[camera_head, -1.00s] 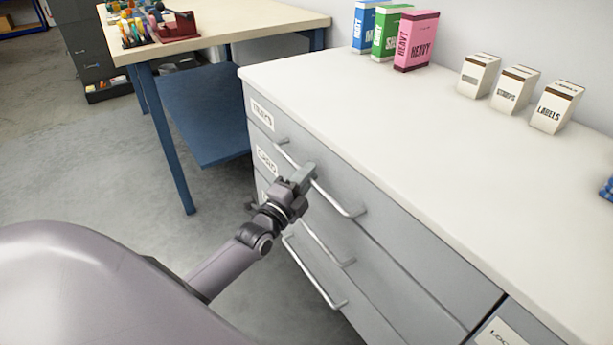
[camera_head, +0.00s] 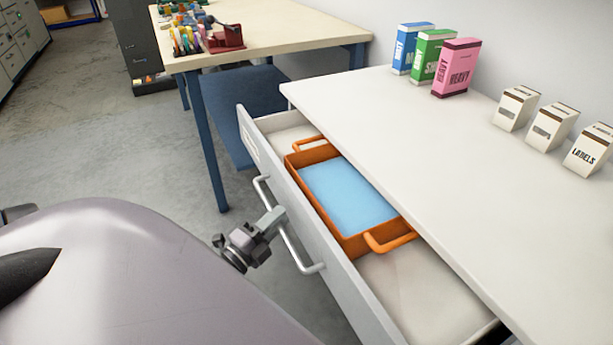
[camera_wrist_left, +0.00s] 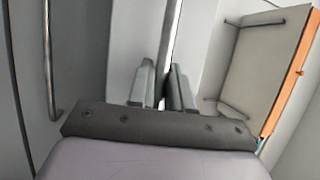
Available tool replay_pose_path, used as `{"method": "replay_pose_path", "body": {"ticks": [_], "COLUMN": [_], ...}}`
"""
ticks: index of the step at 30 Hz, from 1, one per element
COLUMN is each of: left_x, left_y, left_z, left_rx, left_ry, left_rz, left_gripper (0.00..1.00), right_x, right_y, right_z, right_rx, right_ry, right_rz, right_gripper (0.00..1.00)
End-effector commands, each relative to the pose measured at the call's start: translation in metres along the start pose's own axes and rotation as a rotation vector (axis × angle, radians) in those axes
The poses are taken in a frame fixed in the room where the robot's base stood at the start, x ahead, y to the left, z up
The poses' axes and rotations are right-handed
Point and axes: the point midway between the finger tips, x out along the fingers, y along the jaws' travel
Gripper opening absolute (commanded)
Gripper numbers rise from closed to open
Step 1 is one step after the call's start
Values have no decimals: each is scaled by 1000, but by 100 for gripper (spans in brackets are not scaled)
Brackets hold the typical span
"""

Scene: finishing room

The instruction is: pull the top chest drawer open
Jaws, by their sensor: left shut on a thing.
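The top chest drawer (camera_head: 335,262) stands pulled out from under the white chest top (camera_head: 410,150) in the head view. An orange tray (camera_head: 378,242) with a light blue bottom and two handles lies inside it. My left gripper (camera_head: 277,216) is at the drawer's long bar handle (camera_head: 299,258), shut on it. In the left wrist view the two fingers (camera_wrist_left: 163,88) stand on either side of the bar. My right gripper is not in view.
Blue, green and pink boxes (camera_head: 457,68) and several small white boxes (camera_head: 516,107) stand on the chest top. A workbench (camera_head: 285,25) with blue legs is behind. Grey floor (camera_head: 120,150) is clear at left.

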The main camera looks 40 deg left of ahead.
Motion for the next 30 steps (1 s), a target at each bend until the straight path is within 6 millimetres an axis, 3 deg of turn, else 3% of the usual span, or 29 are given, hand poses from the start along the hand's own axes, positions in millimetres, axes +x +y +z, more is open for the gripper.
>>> {"method": "replay_pose_path", "body": {"ticks": [6, 15, 21, 30], "left_x": [-57, -112, -132, -139], "left_y": [-13, -23, -27, -29], "left_z": [22, 45, 53, 57], "left_rx": [0, -1, -1, -2], "left_ry": [0, 0, 1, 0], "left_rz": [6, 3, 2, 0], "left_gripper": [0, 0, 0, 0], "right_x": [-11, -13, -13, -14], "right_y": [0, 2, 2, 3], "right_z": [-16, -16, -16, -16], "right_rx": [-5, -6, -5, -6], "right_ry": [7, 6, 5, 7], "right_rz": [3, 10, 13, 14], "right_gripper": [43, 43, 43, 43]}}
